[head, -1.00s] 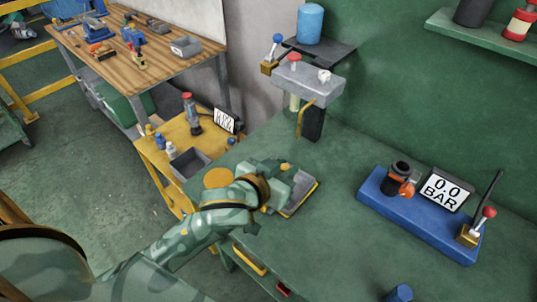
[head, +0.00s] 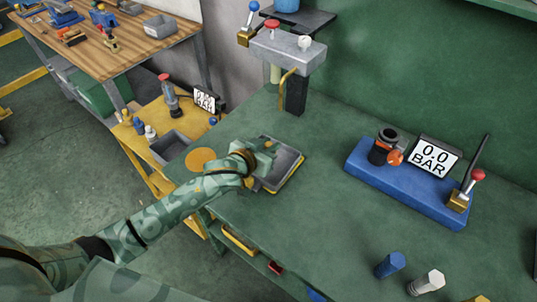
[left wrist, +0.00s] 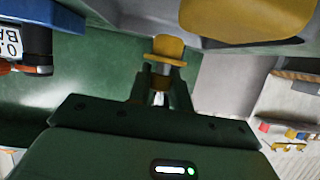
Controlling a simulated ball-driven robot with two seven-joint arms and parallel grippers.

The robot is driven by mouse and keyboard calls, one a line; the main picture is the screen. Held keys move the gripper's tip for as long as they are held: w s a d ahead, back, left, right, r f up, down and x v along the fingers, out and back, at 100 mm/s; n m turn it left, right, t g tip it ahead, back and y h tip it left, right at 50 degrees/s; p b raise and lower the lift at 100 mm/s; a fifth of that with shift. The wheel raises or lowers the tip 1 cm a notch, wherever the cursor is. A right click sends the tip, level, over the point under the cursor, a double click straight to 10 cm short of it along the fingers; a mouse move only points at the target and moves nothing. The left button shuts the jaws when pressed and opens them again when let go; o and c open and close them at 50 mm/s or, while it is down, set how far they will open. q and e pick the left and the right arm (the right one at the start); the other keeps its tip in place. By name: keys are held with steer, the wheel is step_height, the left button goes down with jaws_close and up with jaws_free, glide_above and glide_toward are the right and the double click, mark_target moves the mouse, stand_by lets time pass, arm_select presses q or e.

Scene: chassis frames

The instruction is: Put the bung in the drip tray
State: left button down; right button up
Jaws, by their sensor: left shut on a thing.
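The bung (left wrist: 167,50) is a yellow stopper with a wider collar, seen in the left wrist view. My left gripper (left wrist: 161,88) is shut on its narrow end. In the head view my left gripper (head: 262,157) is over the left part of the drip tray, and the bung is hidden there. The drip tray (head: 290,163) is a shallow grey tray with yellow edging on the green bench. I cannot tell the gripper's height above it. My right gripper is not in view.
A grey block with levers (head: 288,50) stands behind the tray. A blue base (head: 405,185) with a 0.0 BAR gauge (head: 434,157) is to the right. A blue plug (head: 390,264) and a white plug (head: 427,283) are near the front. The bench between is clear.

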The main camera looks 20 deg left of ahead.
arm_select(q)
step_height(320, 180, down, 3)
steer(key=shift+f+b, duration=0.1)
steer(key=shift+b, duration=0.55)
steer(key=c, duration=1.3)
jaws_free()
